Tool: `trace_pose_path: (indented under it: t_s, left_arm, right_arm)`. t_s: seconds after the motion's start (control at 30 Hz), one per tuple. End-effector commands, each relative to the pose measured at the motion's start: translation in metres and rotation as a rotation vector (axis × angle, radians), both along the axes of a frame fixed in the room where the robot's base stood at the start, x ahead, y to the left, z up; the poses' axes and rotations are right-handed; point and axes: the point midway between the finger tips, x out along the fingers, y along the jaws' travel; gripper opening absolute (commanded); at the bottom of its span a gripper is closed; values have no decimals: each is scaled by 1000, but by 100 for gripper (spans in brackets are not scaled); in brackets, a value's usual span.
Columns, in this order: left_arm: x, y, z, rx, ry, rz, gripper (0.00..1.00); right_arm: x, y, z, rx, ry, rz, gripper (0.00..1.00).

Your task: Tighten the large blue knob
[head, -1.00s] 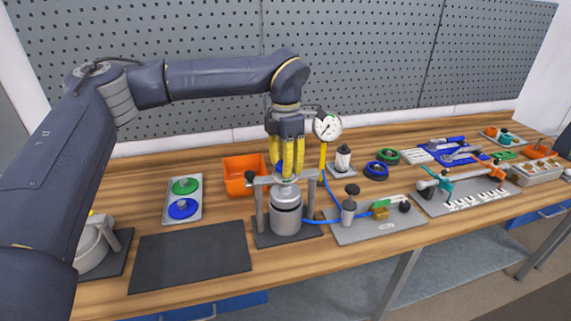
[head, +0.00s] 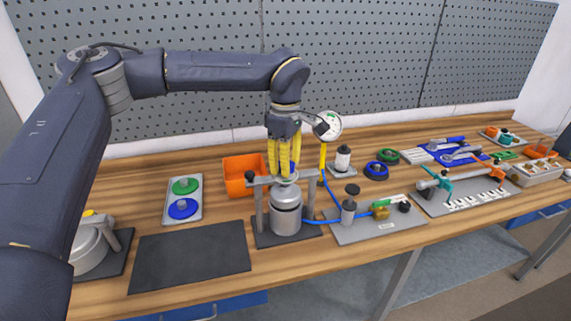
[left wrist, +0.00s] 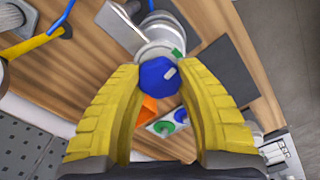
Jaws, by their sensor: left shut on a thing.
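The large blue knob (left wrist: 160,76) is a faceted blue cap with a pale mark, seen in the left wrist view between my yellow fingers. In the head view only a little of it (head: 291,168) shows between the fingers. It sits at the top of the clamp frame, above the silver canister (head: 286,208). My left gripper (head: 283,171) points down from above and is shut on the knob, with a fingertip (left wrist: 160,70) on each side of it. The fingers hide much of the knob's sides in the head view. My right gripper is not in view.
A pressure gauge (head: 328,126) on a yellow post stands close to the right of the gripper. An orange bin (head: 240,178) is behind left. A tray with green and blue discs (head: 183,198) lies left. A dark mat (head: 190,258) is bare.

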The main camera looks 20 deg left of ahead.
Motion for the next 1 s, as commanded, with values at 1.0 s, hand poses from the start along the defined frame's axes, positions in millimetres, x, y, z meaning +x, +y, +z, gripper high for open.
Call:
trace_pose_path:
  t_s: [1.0]
  left_arm:
    - [1, -1, 4, -2, -7, -196, 40]
  right_arm:
    - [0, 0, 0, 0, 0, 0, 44]
